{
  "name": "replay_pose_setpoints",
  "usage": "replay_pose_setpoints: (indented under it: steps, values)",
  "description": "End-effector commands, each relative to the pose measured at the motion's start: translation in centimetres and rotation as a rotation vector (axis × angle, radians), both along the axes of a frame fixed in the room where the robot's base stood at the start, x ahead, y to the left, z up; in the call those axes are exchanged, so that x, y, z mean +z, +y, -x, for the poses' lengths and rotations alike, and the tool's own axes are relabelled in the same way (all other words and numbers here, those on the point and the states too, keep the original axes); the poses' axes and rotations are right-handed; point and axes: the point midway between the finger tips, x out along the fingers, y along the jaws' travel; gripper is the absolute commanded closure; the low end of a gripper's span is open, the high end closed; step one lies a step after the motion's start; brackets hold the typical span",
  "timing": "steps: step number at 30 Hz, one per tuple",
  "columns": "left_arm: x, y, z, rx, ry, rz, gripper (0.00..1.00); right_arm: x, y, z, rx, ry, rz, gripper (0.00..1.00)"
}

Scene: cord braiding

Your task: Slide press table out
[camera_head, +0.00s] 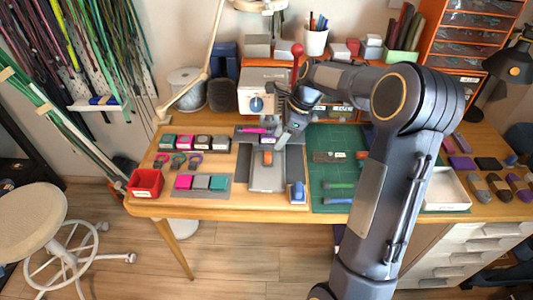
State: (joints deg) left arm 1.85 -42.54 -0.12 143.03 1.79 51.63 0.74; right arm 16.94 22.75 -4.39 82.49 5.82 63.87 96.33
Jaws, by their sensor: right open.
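The press (262,79) is a pale box-shaped machine with a round dial and a red-knobbed lever (297,50), at the back middle of the wooden table. In front of it a grey sliding plate, which looks like the press table (268,182), lies toward the table's front edge. A small orange piece (267,157) sits on the plate. My right gripper (284,137) points down just in front of the press, over the back part of the plate. It is open, and I see nothing between its fingers. My arm hides part of the press's right side. My left gripper is not in view.
Left of the plate are a red bin (146,183), small coloured blocks and a grey mat (201,192). A blue-and-white block (297,192) stands close on the right. A green cutting mat (330,175) with tools and a white tray (446,190) lie further right.

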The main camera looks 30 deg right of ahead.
Motion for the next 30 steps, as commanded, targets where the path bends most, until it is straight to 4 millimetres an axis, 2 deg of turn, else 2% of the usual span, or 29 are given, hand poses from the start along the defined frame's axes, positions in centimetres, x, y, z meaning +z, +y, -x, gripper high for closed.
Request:
replay_pose_setpoints:
  steps: [15,26,27,30]
  values:
    - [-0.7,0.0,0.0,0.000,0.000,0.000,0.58,-6.5,2.2,-1.4,-0.005,0.005,-0.002,0.58]
    - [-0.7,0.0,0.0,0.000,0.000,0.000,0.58,-7.2,2.5,-1.6,-0.005,0.002,-0.001,0.58]
    - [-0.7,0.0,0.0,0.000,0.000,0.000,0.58,-7.2,2.5,-1.6,-0.005,0.002,-0.001,0.59]
    - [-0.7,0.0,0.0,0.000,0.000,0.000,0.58,-7.2,2.5,-1.6,-0.005,0.002,-0.001,0.73]
